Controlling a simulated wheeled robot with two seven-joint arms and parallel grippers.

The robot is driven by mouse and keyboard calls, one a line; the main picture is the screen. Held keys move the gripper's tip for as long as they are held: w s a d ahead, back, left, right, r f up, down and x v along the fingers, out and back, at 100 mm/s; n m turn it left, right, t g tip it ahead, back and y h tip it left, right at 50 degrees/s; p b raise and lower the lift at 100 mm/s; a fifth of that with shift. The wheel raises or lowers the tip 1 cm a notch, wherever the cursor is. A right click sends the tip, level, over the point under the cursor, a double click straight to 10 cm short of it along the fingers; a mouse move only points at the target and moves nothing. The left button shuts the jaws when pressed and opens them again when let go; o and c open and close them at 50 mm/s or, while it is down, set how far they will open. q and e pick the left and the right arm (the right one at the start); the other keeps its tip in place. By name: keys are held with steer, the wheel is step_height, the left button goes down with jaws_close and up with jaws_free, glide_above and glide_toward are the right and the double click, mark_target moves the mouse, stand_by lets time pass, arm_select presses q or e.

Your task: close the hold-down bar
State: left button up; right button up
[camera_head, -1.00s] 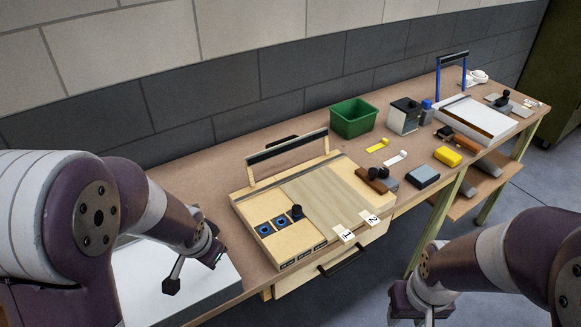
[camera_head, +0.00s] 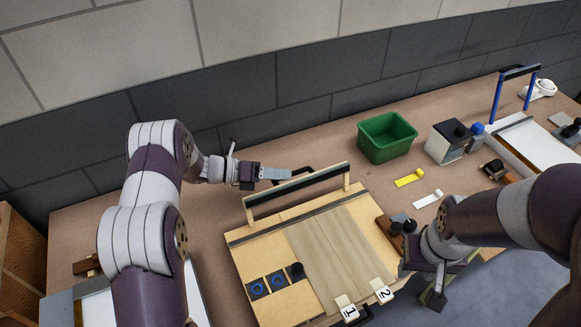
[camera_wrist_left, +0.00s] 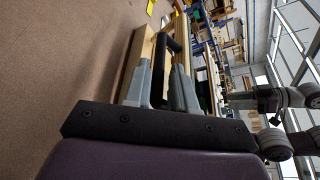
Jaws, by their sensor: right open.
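The hold-down bar (camera_head: 298,193), a dark strip on pale wooden arms, stands raised at the back of the veneering board (camera_head: 265,225). Its black handle (camera_head: 308,171) sticks out behind the bar, and it also shows in the left wrist view (camera_wrist_left: 172,44). My left gripper (camera_head: 288,174) is behind the bar at the handle's near end. In the left wrist view its grey fingers (camera_wrist_left: 163,88) are apart, with part of the handle between or just beyond them; I cannot tell whether they touch. My right gripper (camera_head: 432,298) is open and empty off the front edge.
A wood veneer sheet (camera_head: 345,245) lies on the board, with labels 1 and 2 at its front. A green bin (camera_head: 386,137), a grey box (camera_head: 446,142) and yellow tape (camera_head: 409,178) stand to the right. Another framed station (camera_head: 514,95) stands at the far right.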

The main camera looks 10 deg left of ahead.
arm_select(q)
steer(key=x, duration=0.2)
steer(key=shift+w+d+f, duration=0.1)
steer(key=shift+w+d, duration=0.05)
steer(key=shift+d, duration=0.4)
steer(key=shift+f, duration=0.1)
jaws_close()
